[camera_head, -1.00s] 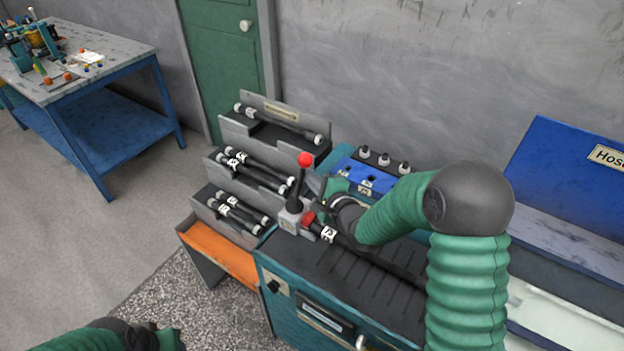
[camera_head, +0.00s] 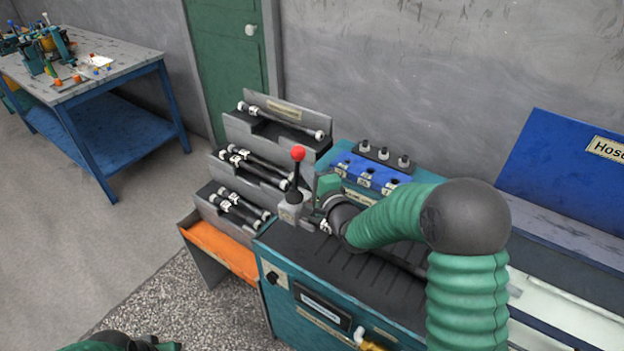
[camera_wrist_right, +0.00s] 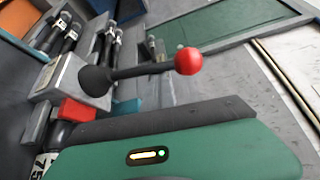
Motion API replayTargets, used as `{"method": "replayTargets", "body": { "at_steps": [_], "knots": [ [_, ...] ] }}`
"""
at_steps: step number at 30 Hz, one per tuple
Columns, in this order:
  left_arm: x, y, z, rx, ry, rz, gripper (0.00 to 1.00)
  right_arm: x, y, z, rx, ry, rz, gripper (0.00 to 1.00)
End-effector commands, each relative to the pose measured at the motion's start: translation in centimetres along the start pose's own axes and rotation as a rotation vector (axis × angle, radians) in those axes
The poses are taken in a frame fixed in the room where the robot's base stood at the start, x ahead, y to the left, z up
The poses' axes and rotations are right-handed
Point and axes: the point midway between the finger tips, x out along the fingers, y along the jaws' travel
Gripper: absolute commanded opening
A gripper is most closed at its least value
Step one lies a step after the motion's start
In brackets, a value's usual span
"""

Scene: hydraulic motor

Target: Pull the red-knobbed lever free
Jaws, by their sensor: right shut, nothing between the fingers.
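The lever has a red knob (camera_head: 298,153) on a black shaft (camera_head: 294,182). It stands nearly upright on a grey block (camera_head: 290,212) at the left end of the teal bench. In the right wrist view the knob (camera_wrist_right: 188,61), shaft (camera_wrist_right: 130,72) and block (camera_wrist_right: 58,78) are clear. My right gripper (camera_head: 326,186) is shut and empty, just right of the lever. Its green and black finger lies alongside the shaft in the wrist view, with no clear hold on it. My left gripper (camera_head: 125,343) is barely visible at the bottom left edge; its jaws cannot be made out.
A grey stepped rack (camera_head: 238,130) with black hoses stands left of the lever, above an orange tray (camera_head: 215,246). A blue block with several knobs (camera_head: 372,172) sits behind my right arm. A red fitting (camera_wrist_right: 75,110) is beside the lever block. A blue table (camera_head: 120,75) stands far left.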

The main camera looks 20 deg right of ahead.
Motion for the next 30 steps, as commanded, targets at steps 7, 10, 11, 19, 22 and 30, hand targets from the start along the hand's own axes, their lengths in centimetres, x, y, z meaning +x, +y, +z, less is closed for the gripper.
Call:
{"method": "replayTargets", "body": {
  "at_steps": [7,10,11,19,22,30],
  "knots": [
    [4.7,0.0,1.1,0.0,0.0,0.0,0.36,-0.6,1.0,1.7,-0.192,-0.005,-0.115,0.0],
    [6.1,0.0,1.4,0.0,0.0,0.0,0.36,-1.0,1.1,2.4,-0.268,-0.005,-0.16,0.0],
    [6.5,0.0,1.5,0.0,0.0,0.0,0.36,-1.1,1.1,2.5,-0.29,-0.005,-0.172,0.0],
    [8.6,0.0,2.0,0.0,0.0,0.0,0.36,-2.0,1.1,3.9,-0.444,-0.003,-0.262,0.0],
    [8.9,0.0,2.1,0.0,0.0,0.0,0.36,-2.2,1.1,4.2,-0.44,-0.003,-0.259,0.0],
    [9.2,0.0,2.2,0.0,0.0,0.0,0.36,-2.4,1.2,4.6,-0.439,-0.003,-0.259,0.0]
  ]
}}
